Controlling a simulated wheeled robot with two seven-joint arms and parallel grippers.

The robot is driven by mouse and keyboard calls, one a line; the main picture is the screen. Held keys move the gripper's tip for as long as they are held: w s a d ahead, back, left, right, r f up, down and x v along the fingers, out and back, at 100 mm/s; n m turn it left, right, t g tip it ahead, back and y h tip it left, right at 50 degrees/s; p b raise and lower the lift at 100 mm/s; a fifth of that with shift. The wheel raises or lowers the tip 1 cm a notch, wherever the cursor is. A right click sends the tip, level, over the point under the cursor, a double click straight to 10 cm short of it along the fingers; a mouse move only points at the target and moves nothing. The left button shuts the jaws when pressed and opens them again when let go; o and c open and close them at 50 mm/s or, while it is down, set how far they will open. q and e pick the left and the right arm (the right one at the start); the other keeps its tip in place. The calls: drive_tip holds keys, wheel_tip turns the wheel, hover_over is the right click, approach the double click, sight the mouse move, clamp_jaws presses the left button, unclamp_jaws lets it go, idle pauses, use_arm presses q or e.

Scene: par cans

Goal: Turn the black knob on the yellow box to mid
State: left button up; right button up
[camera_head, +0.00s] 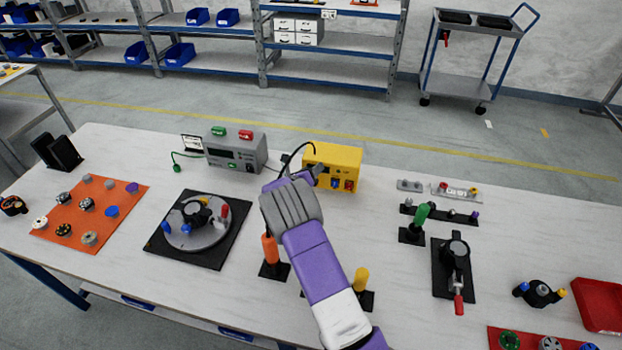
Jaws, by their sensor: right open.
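The yellow box (338,157) stands near the back edge of the table, with small red and blue parts low on its front face. My right gripper (306,175) is at the left part of that front face. It is open, though its fingers are small and partly hidden behind my purple and grey wrist. The black knob cannot be made out; the gripper covers that part of the box. I cannot tell whether the fingers touch the knob or stand around it. My left gripper is not in view.
A grey device (236,150) with green and red tops stands left of the box. A black cable arcs close to my gripper. Upright orange (270,250) and yellow (361,279) handles stand beside my forearm.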

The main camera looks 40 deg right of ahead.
drive_tip(key=shift+r, duration=1.25)
